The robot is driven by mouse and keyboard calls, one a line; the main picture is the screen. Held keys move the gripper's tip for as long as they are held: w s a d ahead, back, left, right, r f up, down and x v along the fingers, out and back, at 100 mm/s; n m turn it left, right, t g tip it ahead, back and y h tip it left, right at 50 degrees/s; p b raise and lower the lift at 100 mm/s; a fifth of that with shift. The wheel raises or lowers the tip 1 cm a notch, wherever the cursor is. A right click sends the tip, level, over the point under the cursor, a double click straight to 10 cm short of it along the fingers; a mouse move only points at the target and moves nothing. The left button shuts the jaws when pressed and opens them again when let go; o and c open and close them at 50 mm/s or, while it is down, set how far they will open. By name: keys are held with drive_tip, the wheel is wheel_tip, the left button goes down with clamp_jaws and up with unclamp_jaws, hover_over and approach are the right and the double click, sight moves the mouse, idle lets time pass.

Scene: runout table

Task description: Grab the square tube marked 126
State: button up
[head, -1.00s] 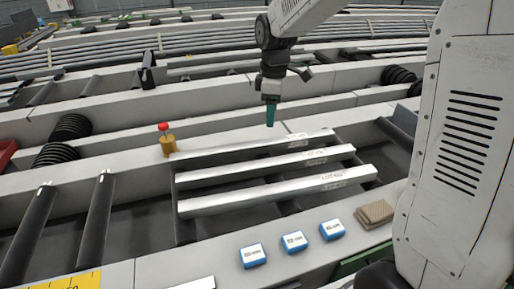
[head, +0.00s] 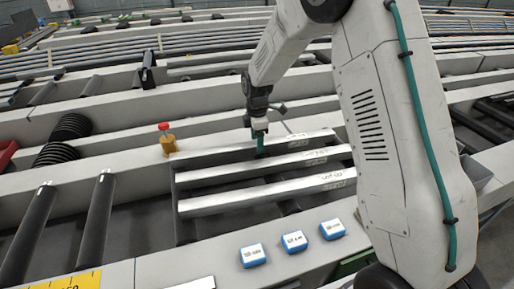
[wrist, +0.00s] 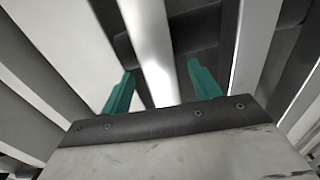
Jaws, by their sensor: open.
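Three pale square tubes lie side by side across the dark rollers in the head view: a far tube (head: 215,152), a middle tube (head: 225,173) and a near tube (head: 235,201). Each has small print towards its right end, too small to read, so I cannot tell which is marked 126. My gripper (head: 259,150) points down at the far tube. In the wrist view my gripper (wrist: 162,85) is open, its teal fingers on either side of one tube (wrist: 150,40), seemingly the far one, with a gap each side. Another tube (wrist: 255,45) lies to the right.
A brass post with a red knob (head: 167,140) stands close to the far tube's left end. Three blue-and-white blocks (head: 294,242) sit on the front ledge. A yellow scale (head: 75,281) is at lower left.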

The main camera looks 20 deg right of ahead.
wheel_tip(320, 180, down, 2)
drive_tip(key=shift+r, duration=0.1)
clamp_jaws()
